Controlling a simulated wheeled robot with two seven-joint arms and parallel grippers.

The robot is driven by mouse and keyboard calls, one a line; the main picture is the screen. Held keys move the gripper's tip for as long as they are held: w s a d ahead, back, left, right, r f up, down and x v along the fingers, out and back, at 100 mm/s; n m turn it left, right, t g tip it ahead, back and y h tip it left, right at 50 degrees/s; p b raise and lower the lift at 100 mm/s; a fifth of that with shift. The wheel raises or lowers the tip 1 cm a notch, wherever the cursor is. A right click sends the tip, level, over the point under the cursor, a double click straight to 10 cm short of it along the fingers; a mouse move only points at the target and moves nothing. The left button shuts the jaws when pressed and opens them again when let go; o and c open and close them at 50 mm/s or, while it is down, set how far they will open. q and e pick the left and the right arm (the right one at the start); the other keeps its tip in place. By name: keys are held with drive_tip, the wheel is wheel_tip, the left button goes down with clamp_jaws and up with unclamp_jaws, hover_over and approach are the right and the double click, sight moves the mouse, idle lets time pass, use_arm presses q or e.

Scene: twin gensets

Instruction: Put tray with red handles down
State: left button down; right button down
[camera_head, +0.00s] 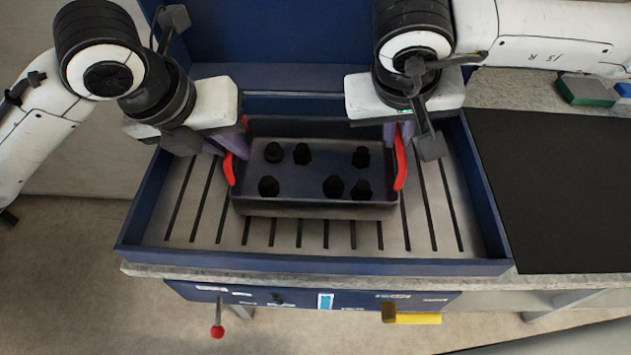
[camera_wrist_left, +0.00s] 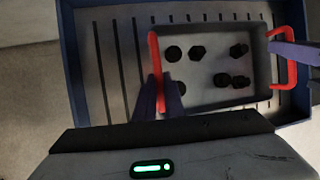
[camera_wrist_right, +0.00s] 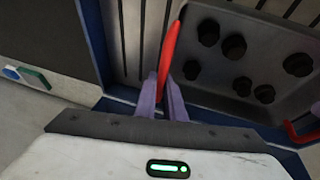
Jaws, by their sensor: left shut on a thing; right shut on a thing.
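A grey tray (camera_head: 315,208) with red handles holds several black knob-like parts (camera_head: 333,186). It is inside a blue-walled bin (camera_head: 315,262) with a slotted grey floor; whether it touches the floor I cannot tell. My left gripper (camera_head: 228,150) is shut on the left red handle (camera_head: 229,168), also seen in the left wrist view (camera_wrist_left: 155,65). My right gripper (camera_head: 394,135) is shut on the right red handle (camera_head: 400,165), also seen in the right wrist view (camera_wrist_right: 172,48). The tray's far edge is partly hidden by the right gripper and arm.
A black mat (camera_head: 555,185) lies on the counter to the right. A green block (camera_head: 586,90) lies behind it. The bin's slotted floor (camera_head: 440,205) is bare left, right and in front of the tray. A red-knobbed lever (camera_head: 217,331) and yellow handle (camera_head: 415,318) are below the front edge.

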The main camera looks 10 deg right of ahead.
use_arm(q)
drive_tip(key=shift+w+f+b, duration=0.1)
drive_tip(key=shift+f+b, duration=0.4)
drive_tip(key=shift+f, duration=0.1)
use_arm(e)
drive_tip(key=shift+d+f, duration=0.1)
drive_tip(key=shift+f, duration=0.55)
use_arm(q)
drive_tip(key=c, duration=1.8)
unclamp_jaws()
drive_tip(key=shift+r, duration=0.1)
drive_tip(key=shift+c, duration=0.2)
use_arm(e)
drive_tip(key=c, duration=1.8)
unclamp_jaws()
drive_tip(key=shift+r, duration=0.1)
drive_tip(key=shift+c, duration=0.2)
drive_tip(key=shift+s+r, duration=0.1)
drive_tip(key=shift+r, duration=0.05)
use_arm(q)
drive_tip(key=v, duration=1.2)
use_arm(e)
drive_tip(key=v, duration=1.2)
